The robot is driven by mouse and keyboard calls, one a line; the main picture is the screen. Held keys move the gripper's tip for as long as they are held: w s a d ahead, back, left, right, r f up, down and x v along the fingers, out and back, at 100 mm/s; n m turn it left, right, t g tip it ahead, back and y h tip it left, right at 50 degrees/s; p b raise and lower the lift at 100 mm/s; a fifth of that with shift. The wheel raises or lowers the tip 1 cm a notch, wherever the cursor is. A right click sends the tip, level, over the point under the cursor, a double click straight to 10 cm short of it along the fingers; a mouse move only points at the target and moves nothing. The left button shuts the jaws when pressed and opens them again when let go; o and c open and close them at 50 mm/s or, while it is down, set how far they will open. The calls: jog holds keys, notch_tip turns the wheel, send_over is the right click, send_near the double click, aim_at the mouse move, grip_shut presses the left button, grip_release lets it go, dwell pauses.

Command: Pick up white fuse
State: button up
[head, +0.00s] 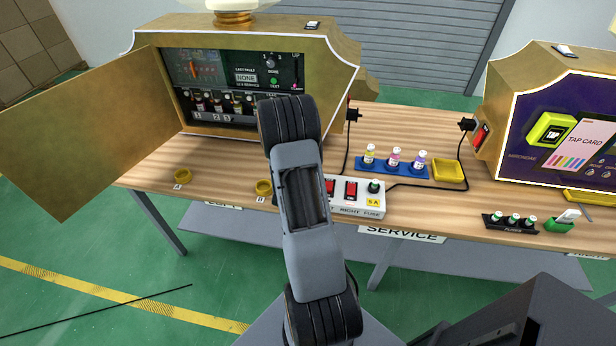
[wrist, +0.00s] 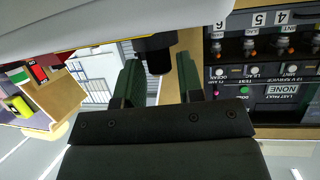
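In the head view a black rack marked fuses (head: 512,224) stands at the right front of the table, holding several small fuses with pale green-white tops. My gripper is hidden behind my arm in the head view. In the wrist view, which is upside down, my gripper (wrist: 160,85) has its two dark green fingers apart. A black cylinder (wrist: 157,58) under a pale slab shows between or beyond them; I cannot tell if they touch it.
A white switch box (head: 352,210) with red switches and a green-topped knob (head: 374,186) sits partly behind my arm. A blue rack (head: 391,170) of bottles and a yellow tray (head: 449,171) are behind it. The open-doored gold machine (head: 346,65) stands left, another machine (head: 535,95) right.

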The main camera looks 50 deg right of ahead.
grip_shut()
